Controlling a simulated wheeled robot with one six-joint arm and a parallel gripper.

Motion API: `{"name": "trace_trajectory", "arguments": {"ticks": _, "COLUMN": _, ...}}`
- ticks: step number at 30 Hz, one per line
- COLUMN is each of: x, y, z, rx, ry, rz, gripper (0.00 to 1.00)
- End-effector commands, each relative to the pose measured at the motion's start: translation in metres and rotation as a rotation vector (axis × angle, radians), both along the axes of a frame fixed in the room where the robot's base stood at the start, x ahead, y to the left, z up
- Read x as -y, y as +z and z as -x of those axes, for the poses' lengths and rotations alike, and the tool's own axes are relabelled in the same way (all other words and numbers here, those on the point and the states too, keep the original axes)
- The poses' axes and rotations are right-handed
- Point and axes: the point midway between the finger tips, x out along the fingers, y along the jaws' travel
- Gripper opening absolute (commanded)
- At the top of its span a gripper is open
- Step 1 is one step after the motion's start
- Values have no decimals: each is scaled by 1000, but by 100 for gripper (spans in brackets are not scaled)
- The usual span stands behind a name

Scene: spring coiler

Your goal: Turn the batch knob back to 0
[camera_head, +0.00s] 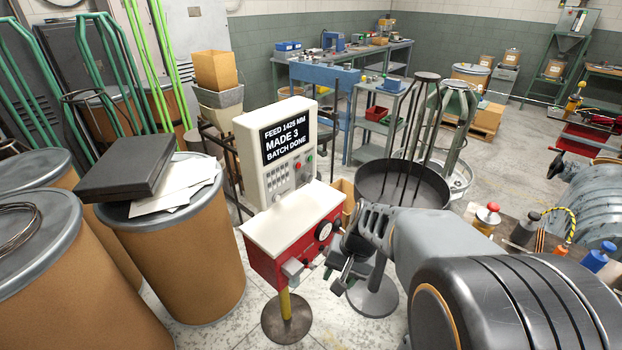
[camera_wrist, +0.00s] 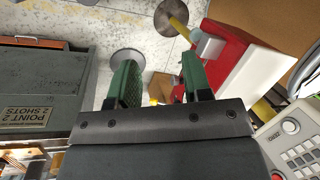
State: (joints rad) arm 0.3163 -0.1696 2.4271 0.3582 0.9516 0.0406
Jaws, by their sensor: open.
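The coiler has a white control panel (camera_head: 252,157) whose screen (camera_head: 287,138) reads "FEED 1425 MM, MADE 3, BATCH DONE". Below it is a red box (camera_head: 262,266) with a white top. A round knob with a pale dial (camera_head: 324,231) sits on the box's right-hand face; its setting is too small to read, and I cannot tell whether it is the batch knob. My gripper (camera_head: 340,275) is just right of this face, apart from the knob. In the wrist view its green fingers (camera_wrist: 159,78) are spread and empty. The red box (camera_wrist: 222,62) is at upper right there, with no dial face showing.
A grey metal bracket (camera_head: 293,268) juts from the red box near my gripper. A dark round pan (camera_head: 403,186) with upright rods stands behind my arm. Fibre drums (camera_head: 190,265) crowd the left. A grey unit labelled "POINT 2, 2 SHOTS" (camera_wrist: 38,95) is left in the wrist view.

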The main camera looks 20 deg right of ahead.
Motion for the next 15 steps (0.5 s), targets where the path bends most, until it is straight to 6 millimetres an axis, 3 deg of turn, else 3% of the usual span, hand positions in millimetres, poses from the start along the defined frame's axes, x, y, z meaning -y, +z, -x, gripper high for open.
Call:
{"name": "trace_trajectory", "arguments": {"ticks": 3, "x": -1, "y": -15, "z": -26, "rx": -126, "ry": -395, "rz": -315, "gripper": 56}}
{"name": "trace_trajectory", "arguments": {"ticks": 7, "x": 8, "y": -17, "z": -69, "rx": -213, "ry": -801, "rz": -661, "gripper": 58}}
{"name": "trace_trajectory", "arguments": {"ticks": 12, "x": 41, "y": -8, "z": -124, "rx": -271, "ry": -1224, "rz": -1080, "gripper": 58}}
{"name": "trace_trajectory", "arguments": {"ticks": 15, "x": 62, "y": 3, "z": -150, "rx": -280, "ry": -1382, "rz": -1291, "gripper": 58}}
